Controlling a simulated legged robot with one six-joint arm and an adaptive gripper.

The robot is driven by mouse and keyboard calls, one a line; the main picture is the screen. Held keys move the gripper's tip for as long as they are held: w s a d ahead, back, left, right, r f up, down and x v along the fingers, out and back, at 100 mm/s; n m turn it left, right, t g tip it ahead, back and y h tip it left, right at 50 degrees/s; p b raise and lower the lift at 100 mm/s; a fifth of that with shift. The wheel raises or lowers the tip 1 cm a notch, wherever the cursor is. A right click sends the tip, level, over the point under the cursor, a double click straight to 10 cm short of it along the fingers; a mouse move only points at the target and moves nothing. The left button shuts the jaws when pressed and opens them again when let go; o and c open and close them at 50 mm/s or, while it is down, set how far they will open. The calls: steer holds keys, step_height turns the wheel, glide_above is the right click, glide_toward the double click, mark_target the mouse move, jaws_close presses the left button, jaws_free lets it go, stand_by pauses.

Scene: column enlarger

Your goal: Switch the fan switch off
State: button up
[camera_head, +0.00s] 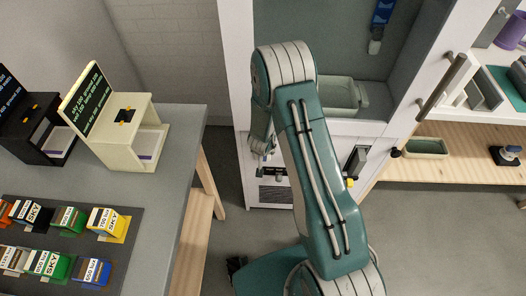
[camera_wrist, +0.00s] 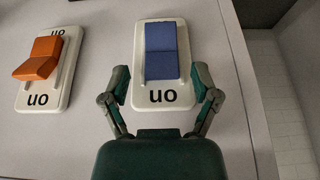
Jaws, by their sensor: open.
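In the wrist view, a switch with a blue rocker (camera_wrist: 161,52) sits on a white plate. No fan label is readable, so I cannot tell which is the fan switch. My gripper (camera_wrist: 162,76) is open, fingers spread on either side of the blue rocker. Contact cannot be judged. The head view does not show its jaws clearly.
In the head view, a grey table (camera_head: 187,130) at left holds a cream box (camera_head: 130,140), a black box and several small colored boxes. A white cabinet (camera_head: 237,60) stands behind my arm. A wooden shelf (camera_head: 470,165) at right carries a green tray (camera_head: 425,148).

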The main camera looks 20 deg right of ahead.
steer(key=shift+a, duration=0.25)
steer(key=c, duration=1.1)
steer(key=shift+s+d, duration=0.1)
steer(key=shift+d, duration=0.1)
steer(key=shift+s+a+f+t+h, duration=0.15)
steer(key=shift+s+t+h, duration=0.1)
steer(key=shift+t, duration=0.5)
steer(key=shift+s+f+t+h, duration=0.1)
steer(key=shift+f+t+h, duration=0.1)
steer(key=shift+t, duration=0.5)
steer(key=shift+s+a+f+t+h, duration=0.15)
steer(key=shift+s+t+h, duration=0.1)
steer(key=shift+t, duration=0.5)
